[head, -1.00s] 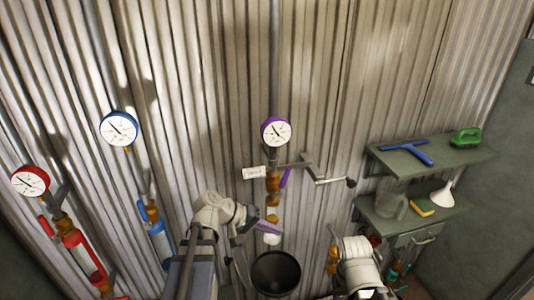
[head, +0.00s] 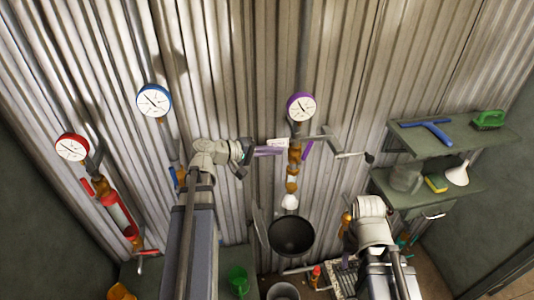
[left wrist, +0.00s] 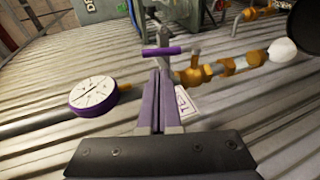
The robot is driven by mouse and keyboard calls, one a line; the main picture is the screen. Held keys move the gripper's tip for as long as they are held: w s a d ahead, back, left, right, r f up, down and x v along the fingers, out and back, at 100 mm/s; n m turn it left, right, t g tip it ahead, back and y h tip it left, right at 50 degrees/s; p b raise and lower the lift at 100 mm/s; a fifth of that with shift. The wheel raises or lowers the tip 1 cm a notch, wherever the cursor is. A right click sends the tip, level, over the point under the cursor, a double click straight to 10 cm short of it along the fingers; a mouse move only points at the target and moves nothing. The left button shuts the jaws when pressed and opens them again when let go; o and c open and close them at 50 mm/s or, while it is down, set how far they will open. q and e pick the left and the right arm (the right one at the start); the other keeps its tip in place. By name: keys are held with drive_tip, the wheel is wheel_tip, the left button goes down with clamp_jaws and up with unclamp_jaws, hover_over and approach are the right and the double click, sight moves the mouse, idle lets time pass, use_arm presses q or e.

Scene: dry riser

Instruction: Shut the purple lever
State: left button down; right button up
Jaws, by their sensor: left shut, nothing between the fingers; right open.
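The purple lever (head: 307,150) is a short bar just right of the brass valve (head: 294,154) under the purple-rimmed gauge (head: 301,107). It leans slightly in the head view. In the left wrist view the lever (left wrist: 161,51) lies crosswise just beyond my fingertips, with the purple-rimmed gauge (left wrist: 93,96) to the left. My left gripper (head: 268,151) is shut and empty, its purple-lined fingers pointing right toward the valve. A small gap to the lever shows. My right gripper (head: 364,207) is low at right, away from the lever; its fingertips are hard to make out.
A grey crank arm with a dark knob (head: 369,157) sticks out right of the valve. Green shelves (head: 447,133) holding tools are at right. Red (head: 73,148) and blue (head: 154,100) gauges are at left.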

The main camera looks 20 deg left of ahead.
sight(309, 150)
use_arm(q)
drive_tip(key=b+x, duration=0.2)
drive_tip(key=x, duration=0.6)
drive_tip(key=shift+w+d, duration=0.25)
drive_tip(key=shift+d+f, duration=0.1)
drive_tip(key=shift+w+d, duration=0.55)
drive_tip(key=shift+d, duration=0.15)
drive_tip(key=shift+w+d+f, duration=0.15)
drive_tip(key=shift+w+d, duration=0.35)
drive_tip(key=shift+d, duration=0.3)
drive_tip(key=w+d+f+b, duration=0.2)
drive_tip(key=d+f+b, duration=0.1)
drive_tip(key=d+b, duration=0.1)
drive_tip(key=shift+w+f, duration=0.35)
drive_tip(key=shift+f, duration=0.05)
